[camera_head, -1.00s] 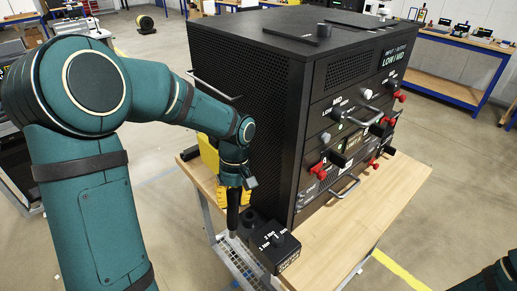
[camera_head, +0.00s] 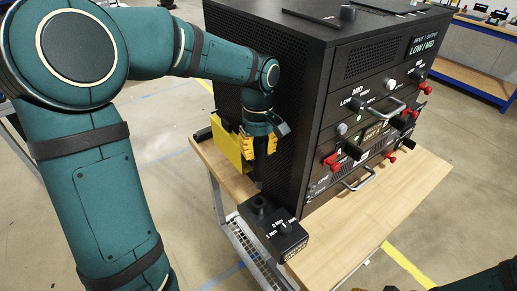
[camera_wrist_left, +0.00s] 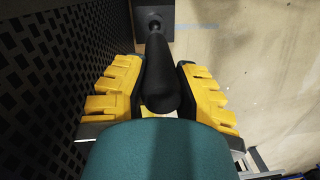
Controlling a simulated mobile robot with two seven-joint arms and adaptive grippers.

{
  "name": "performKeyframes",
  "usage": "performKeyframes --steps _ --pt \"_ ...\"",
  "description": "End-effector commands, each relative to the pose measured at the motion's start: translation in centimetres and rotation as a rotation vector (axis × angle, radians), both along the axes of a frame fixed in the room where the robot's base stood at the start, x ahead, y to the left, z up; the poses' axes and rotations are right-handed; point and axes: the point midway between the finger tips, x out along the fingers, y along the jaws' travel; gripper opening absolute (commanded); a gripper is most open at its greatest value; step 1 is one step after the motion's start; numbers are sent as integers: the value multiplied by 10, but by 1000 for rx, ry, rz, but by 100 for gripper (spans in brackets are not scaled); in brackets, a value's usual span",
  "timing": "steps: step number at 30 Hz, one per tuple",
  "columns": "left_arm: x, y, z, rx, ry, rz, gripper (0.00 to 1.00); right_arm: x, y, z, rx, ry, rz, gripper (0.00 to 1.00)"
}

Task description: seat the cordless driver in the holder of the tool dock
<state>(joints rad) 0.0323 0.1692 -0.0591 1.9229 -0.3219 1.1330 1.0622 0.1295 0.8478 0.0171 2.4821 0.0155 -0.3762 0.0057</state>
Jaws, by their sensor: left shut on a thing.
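My left gripper (camera_head: 262,146), with yellow finger pads, is shut on the black cordless driver (camera_head: 261,168). It holds the driver roughly upright beside the rack's perforated side. The driver's lower end appears just above the round holder of the tool dock (camera_head: 290,240), a black box with a knob and Nm marks at the table's near corner. Whether they touch is not clear. In the left wrist view the driver (camera_wrist_left: 158,75) lies between both yellow fingers, with a dark square piece at its far end.
The large black rack (camera_head: 265,75), with red-ended connectors, knobs and handles on its front, stands close beside my left gripper. A yellow piece (camera_head: 230,143) is behind the gripper. The wooden tabletop (camera_head: 365,225) is bare in front of the rack.

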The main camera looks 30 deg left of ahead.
Motion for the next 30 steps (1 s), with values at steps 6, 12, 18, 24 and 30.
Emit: performKeyframes --steps 6,12,18,24,30 --pt "0 0 -20 0 2 0 0 -3 1 -15 1 8 5 47" --pt "0 0 -38 1 3 0 0 -6 1 -27 2 15 11 47" --pt "0 0 -53 1 3 0 0 -10 2 -36 3 23 17 47" --pt "0 0 -57 0 2 0 0 -11 2 -39 5 25 19 47" --pt "0 0 -56 0 2 0 0 -11 2 -38 5 25 19 47"
